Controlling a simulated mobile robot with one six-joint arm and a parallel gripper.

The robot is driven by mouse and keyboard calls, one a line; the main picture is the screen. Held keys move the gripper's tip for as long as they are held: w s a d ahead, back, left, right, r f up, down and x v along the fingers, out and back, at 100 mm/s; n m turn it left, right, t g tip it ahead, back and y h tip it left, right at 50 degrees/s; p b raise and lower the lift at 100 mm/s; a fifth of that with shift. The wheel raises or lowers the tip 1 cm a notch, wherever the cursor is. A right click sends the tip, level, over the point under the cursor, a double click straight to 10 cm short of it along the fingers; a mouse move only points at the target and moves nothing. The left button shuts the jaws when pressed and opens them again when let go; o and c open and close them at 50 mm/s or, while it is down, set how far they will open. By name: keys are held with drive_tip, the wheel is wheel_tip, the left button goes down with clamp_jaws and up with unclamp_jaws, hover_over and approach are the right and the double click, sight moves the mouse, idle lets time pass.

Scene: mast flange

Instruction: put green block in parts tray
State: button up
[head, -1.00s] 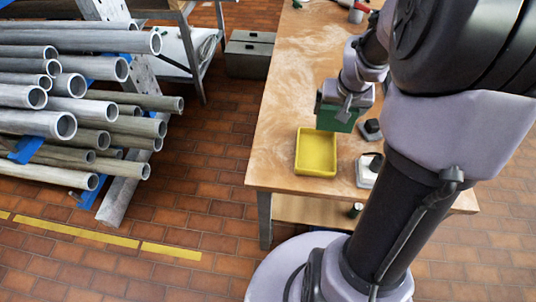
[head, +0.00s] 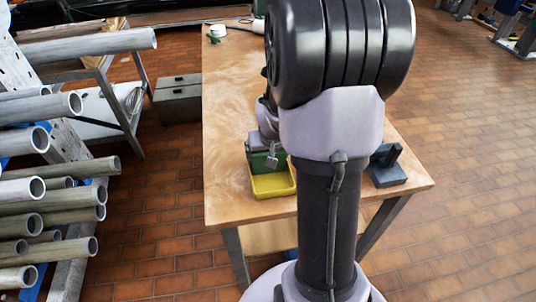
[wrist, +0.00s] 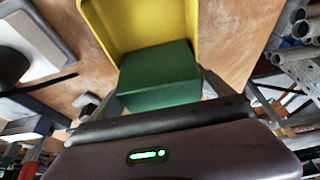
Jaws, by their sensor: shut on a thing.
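The green block (head: 260,165) is held in my gripper (head: 267,158), at the back edge of the yellow parts tray (head: 274,188) in the head view. The tray lies on the wooden table near its front edge. In the wrist view the green block (wrist: 160,78) sits between the fingers of my gripper (wrist: 165,92) and overlaps the open yellow tray (wrist: 105,22). I cannot tell how high the block is above the tray floor. My arm hides part of the gripper and the table beyond it in the head view.
The wooden table (head: 228,120) has clear room left of the tray. A dark grey fixture (head: 388,168) stands at its right front. A rack of metal pipes (head: 60,195) is to the left, and a grey box (head: 178,98) is on the floor behind.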

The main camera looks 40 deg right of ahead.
drive_tip(key=shift+f, duration=0.2)
drive_tip(key=o, duration=1.7)
drive_tip(key=shift+r, duration=0.1)
drive_tip(key=shift+r, duration=0.1)
drive_tip(key=p+v, duration=0.5)
drive_tip(key=v, duration=0.6)
drive_tip(key=s+a+r+t+y, duration=0.1)
drive_tip(key=a+r, duration=0.7)
drive_tip(key=a, duration=0.4)
drive_tip(key=shift+s+a+r+n+t+y, duration=0.15)
drive_tip(key=shift+s+a+r+n+y, duration=0.4)
drive_tip(key=shift+s+a, duration=1.55)
drive_tip(key=shift+s+a+r+n+t+y, duration=0.1)
drive_tip(key=shift+s+a+r+y, duration=0.8)
drive_tip(key=shift+a, duration=1.9)
drive_tip(key=shift+s+a+r+n+t+y, duration=0.25)
drive_tip(key=shift+s+a+r, duration=0.8)
drive_tip(key=shift+s+a, duration=1.25)
